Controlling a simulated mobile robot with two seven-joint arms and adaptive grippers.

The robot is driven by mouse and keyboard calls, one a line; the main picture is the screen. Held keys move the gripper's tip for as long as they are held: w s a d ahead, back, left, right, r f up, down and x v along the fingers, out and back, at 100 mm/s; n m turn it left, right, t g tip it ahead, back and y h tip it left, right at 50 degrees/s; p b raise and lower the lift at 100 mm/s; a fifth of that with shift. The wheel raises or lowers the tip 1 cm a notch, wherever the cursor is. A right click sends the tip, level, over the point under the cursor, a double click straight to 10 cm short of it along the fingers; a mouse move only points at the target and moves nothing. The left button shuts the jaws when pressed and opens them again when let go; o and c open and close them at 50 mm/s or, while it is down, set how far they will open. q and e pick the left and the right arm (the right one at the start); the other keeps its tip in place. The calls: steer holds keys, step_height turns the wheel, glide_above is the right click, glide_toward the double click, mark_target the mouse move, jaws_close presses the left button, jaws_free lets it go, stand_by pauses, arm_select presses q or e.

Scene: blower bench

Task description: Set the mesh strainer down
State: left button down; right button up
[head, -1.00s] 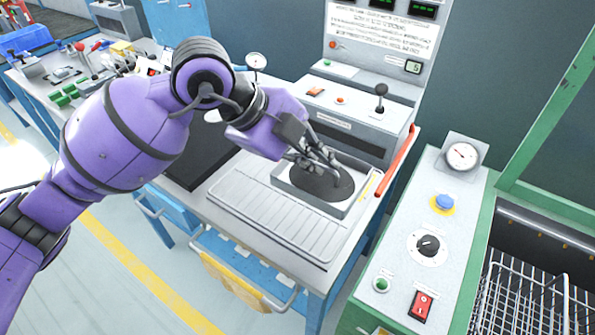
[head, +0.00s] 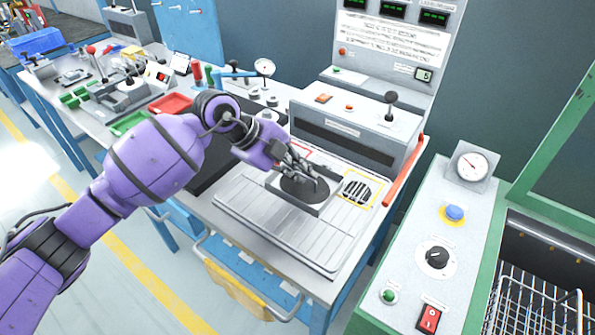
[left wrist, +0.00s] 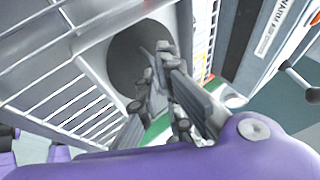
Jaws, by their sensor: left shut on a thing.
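The mesh strainer (head: 298,193) looks like a dark round disc in a light square frame. It is over the back part of the ribbed metal drainboard (head: 270,220), left of a slatted vent (head: 357,190) outlined in yellow. My left gripper (head: 305,178) is shut on the strainer, its fingers at the disc from above. In the left wrist view the fingers (left wrist: 165,98) cover part of the strainer's dark disc (left wrist: 128,48). I cannot tell whether the strainer touches the drainboard. My right gripper is not in view.
A grey machine housing (head: 345,130) with a lever stands right behind the drainboard. A red bar (head: 405,170) runs along the bench's right end. A green-edged control panel (head: 445,235) stands to the right. Tools and trays crowd the bench's left part.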

arm_select(q)
steer(key=c, duration=1.9)
jaws_free()
steer(key=shift+f, duration=0.15)
steer(key=shift+c, duration=0.2)
steer(key=v, duration=1.2)
